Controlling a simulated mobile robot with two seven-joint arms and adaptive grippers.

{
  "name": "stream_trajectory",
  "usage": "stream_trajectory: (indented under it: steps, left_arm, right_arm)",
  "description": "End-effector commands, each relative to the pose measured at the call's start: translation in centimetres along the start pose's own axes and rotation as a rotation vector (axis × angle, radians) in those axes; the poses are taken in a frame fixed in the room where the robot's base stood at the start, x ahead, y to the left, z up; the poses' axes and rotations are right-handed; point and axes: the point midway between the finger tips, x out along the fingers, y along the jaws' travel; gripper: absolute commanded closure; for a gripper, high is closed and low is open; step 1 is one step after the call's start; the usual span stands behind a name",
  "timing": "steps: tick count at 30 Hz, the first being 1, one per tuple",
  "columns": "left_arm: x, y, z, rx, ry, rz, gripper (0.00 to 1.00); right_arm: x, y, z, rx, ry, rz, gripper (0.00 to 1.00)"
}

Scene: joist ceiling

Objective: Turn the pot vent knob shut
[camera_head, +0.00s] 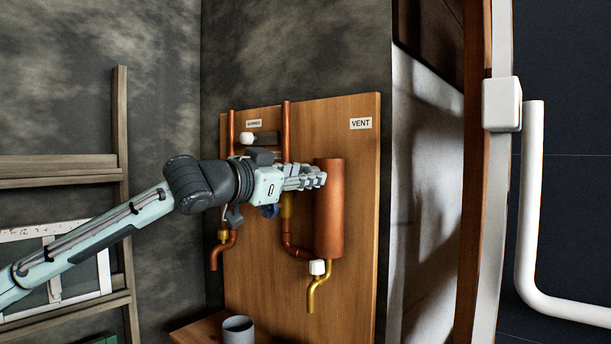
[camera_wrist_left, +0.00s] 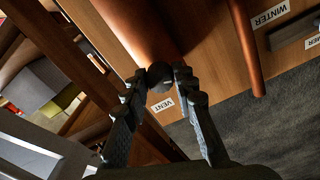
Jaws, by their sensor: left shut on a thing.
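The pot is an upright copper cylinder (camera_head: 330,222) on a wooden board, and its curved side shows in the wrist view (camera_wrist_left: 135,28). My left gripper (camera_head: 318,178) reaches in from the left to the upper part of the pot. In the wrist view a small dark round knob (camera_wrist_left: 158,75) sits between the two fingertips, and the fingers are shut on it. In the head view the fingers and pot hide this knob. A VENT label (camera_head: 361,123) is at the board's upper right, and it also shows in the wrist view (camera_wrist_left: 162,104). My right gripper is out of view.
Copper pipes (camera_head: 286,132) run up the board (camera_head: 262,275). A white knob (camera_head: 317,267) with a brass spout is below the pot. Another white knob (camera_head: 246,138) is at upper left. A grey cup (camera_head: 238,329) stands below. A white rail (camera_head: 528,200) is at right.

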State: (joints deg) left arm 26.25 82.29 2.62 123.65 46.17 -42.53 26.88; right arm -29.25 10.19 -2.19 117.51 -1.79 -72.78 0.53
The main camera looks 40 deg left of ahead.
Motion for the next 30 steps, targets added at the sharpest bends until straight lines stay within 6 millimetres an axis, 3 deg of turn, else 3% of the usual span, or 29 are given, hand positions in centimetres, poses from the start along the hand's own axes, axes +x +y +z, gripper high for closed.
stream_trajectory:
  steps: [9, 30]
  left_arm:
    - [0.0, -0.01, 0.08, 0.277, -0.003, -0.001, 1.0]
    - [-0.01, -0.02, 0.0, 0.678, -0.002, 0.0, 1.0]
  right_arm:
    - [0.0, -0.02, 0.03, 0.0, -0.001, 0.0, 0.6]
    - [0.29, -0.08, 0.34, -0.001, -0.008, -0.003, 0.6]
